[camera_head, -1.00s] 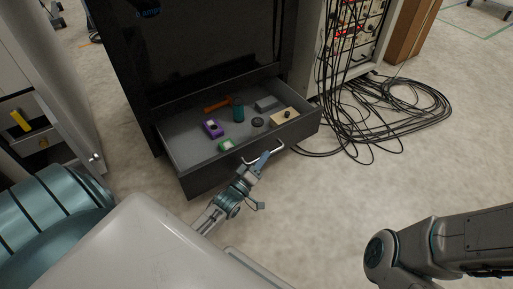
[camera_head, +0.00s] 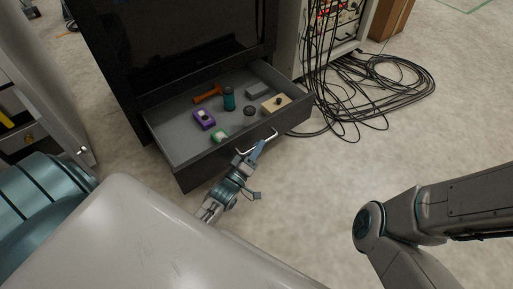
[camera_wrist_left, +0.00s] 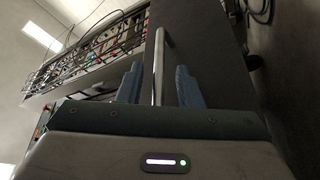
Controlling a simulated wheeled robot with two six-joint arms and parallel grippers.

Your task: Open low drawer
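The low drawer (camera_head: 186,148) of the black cabinet is pulled well out, with its inside and contents in sight. Its silver bar handle (camera_head: 272,135) is on the dark front panel. My left gripper (camera_head: 257,150) is at the handle. In the left wrist view, the handle bar (camera_wrist_left: 158,65) runs between the two blue fingers (camera_wrist_left: 158,86), with a visible gap on both sides, so the gripper looks open around it. My right arm shows at the lower right of the head view; its gripper is outside the picture.
The drawer holds a purple box (camera_head: 204,119), a teal cylinder (camera_head: 229,99), an orange tool (camera_head: 207,94), a tan box (camera_head: 276,104) and other small items. Loose black cables (camera_head: 385,85) lie on the floor to the right. A light cabinet stands at left. Floor before the drawer is clear.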

